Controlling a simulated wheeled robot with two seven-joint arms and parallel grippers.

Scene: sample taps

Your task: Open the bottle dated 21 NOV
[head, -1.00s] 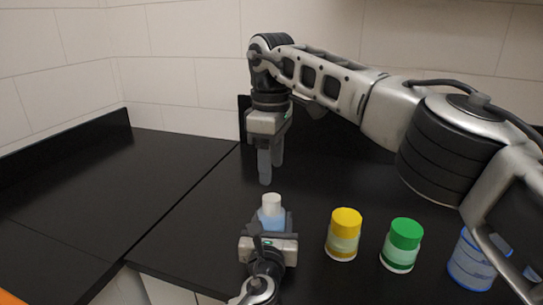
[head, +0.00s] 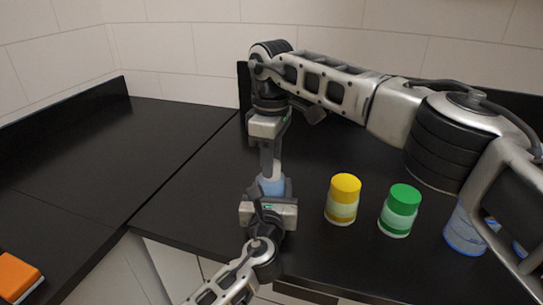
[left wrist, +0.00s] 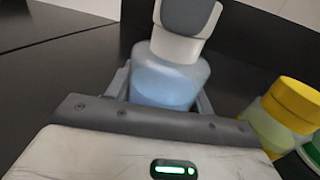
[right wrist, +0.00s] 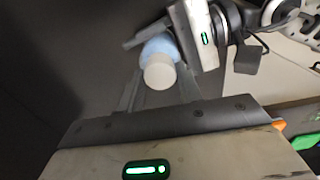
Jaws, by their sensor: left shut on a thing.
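A pale blue bottle (head: 271,187) with a white cap stands near the counter's front; no date is readable on it. It also shows in the left wrist view (left wrist: 165,86), with its white cap (left wrist: 177,45) on. My left gripper (head: 268,197) is shut on the bottle's body from the front. My right gripper (head: 269,170) points straight down over the bottle, its fingers at the cap and hiding it in the head view. In the right wrist view the cap (right wrist: 160,73) lies between the right fingers, which look open with gaps beside it.
A yellow-capped bottle (head: 342,202) and a green-capped bottle (head: 399,211) stand to the right. An orange-topped object (head: 17,275) is at the lower left. The black counter (head: 130,150) is clear on the left.

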